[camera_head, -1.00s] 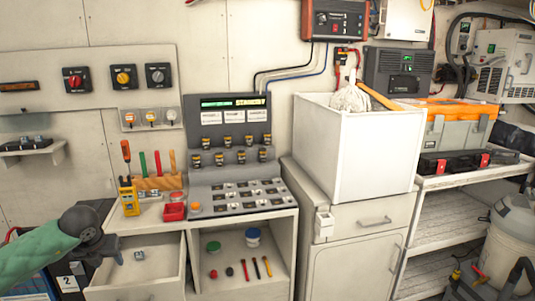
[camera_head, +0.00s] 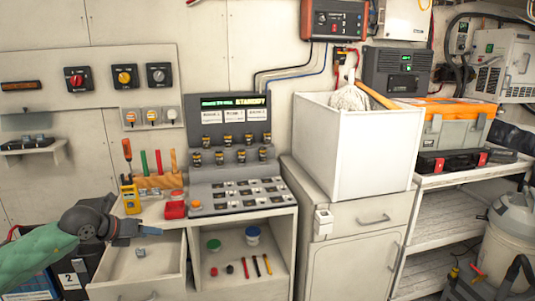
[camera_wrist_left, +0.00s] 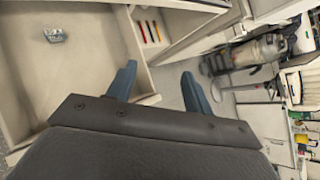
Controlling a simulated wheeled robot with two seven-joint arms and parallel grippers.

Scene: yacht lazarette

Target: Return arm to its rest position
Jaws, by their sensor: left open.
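My left arm comes in from the left in a green sleeve. Its gripper (camera_head: 138,226) is above the back of an open drawer (camera_head: 168,272), with its fingers pointing right. In the left wrist view the two blue fingers stand wide apart with nothing between them (camera_wrist_left: 160,80); the gripper is open. A small grey object (camera_head: 142,252) lies in the drawer, apart from the fingers. It also shows in the left wrist view (camera_wrist_left: 54,35). My right gripper is not in view.
The console (camera_head: 240,190) stands on the counter right of the gripper. A yellow tool (camera_head: 131,200), a red box (camera_head: 175,209) and a wooden tool rack (camera_head: 160,181) are close behind. An open shelf (camera_head: 245,285) holds small tools. A white bin (camera_head: 345,160) stands further right.

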